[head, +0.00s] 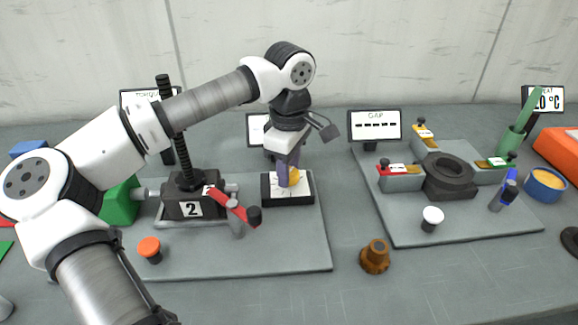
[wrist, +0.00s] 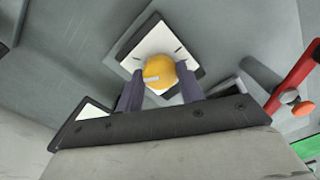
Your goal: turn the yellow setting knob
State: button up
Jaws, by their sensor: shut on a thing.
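The yellow setting knob (head: 294,177) stands on a white-topped black block (head: 302,195) on the left grey board. In the wrist view the round yellow knob (wrist: 159,72), with a small pale mark on its face, sits over the white plate (wrist: 143,45). My gripper (head: 288,178) reaches down over it from above. In the wrist view the two dark purple fingers of my gripper (wrist: 160,88) are shut on the knob, one on either side. The finger nearer the head camera hides part of the knob there.
Left of the knob stands a screw jack (head: 190,207) marked 2 with a red lever (head: 226,203) and a tall black screw. An orange button (head: 150,248) is in front. A brown knob (head: 375,256) lies right of the board. A second board (head: 400,232) holds several clamps.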

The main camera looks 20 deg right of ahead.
jog(key=o, duration=1)
jog(key=shift+r, duration=0.1)
notch_tip(320, 180, up, 14)
jog(key=shift+b, duration=0.4)
jog(key=shift+f, duration=0.2)
